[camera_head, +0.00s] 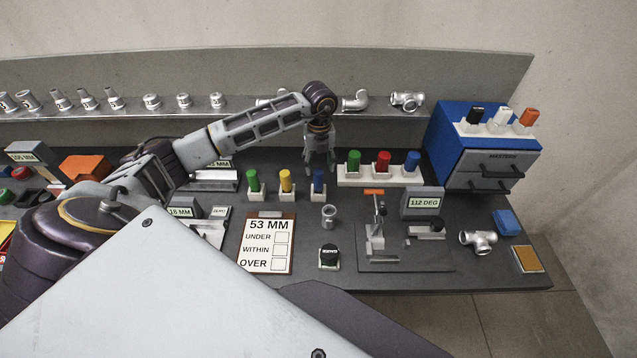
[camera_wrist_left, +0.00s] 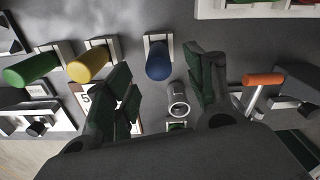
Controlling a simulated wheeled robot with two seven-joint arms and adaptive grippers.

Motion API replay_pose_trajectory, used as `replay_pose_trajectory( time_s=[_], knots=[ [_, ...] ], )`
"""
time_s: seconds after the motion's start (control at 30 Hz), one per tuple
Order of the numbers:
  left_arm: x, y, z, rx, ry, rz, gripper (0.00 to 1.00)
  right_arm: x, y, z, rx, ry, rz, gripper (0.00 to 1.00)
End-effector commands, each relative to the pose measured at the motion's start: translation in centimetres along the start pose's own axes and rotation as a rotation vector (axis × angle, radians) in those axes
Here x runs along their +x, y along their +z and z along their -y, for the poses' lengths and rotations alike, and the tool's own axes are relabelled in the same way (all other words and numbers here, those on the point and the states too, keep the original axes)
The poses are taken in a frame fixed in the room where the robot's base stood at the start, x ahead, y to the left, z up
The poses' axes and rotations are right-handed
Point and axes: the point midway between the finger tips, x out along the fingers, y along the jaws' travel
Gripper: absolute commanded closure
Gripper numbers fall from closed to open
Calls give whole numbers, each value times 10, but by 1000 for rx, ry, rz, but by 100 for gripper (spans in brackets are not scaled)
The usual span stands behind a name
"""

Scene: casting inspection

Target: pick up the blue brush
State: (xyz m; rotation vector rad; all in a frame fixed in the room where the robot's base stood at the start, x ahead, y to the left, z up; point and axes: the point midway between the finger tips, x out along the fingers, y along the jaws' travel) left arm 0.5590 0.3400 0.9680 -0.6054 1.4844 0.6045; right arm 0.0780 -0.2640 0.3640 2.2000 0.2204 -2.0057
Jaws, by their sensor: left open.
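My left gripper (camera_head: 320,168) points down over the bench, open and empty. Below it an upright blue-handled piece (camera_head: 318,184) stands in a small white holder; I take it for the blue brush. In the left wrist view the blue handle (camera_wrist_left: 158,61) shows end-on between the spread fingers of the left gripper (camera_wrist_left: 157,66), with no finger touching it visibly. A second blue-topped piece (camera_head: 412,160) stands in a white rack to the right. My right gripper is not in view.
Yellow (camera_head: 286,181) and green (camera_head: 253,181) handles stand close on the left. A metal pipe fitting (camera_head: 328,216) is just in front. A white rack (camera_head: 349,181), gauge display (camera_head: 422,203) and blue cabinet (camera_head: 453,125) stand to the right. A paper card (camera_head: 265,243) lies in front.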

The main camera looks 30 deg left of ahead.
Motion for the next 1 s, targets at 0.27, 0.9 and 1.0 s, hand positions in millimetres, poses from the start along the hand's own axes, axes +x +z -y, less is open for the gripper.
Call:
replay_pose_trajectory(
  time_s=[0.27,0.9,1.0],
  knots=[
    [23,-2,-2,0,3,-3,45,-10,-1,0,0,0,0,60],
    [50,-2,-2,0,1,0,45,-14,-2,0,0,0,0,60],
    [50,-2,-2,0,1,0,45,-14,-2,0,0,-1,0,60]
  ],
)
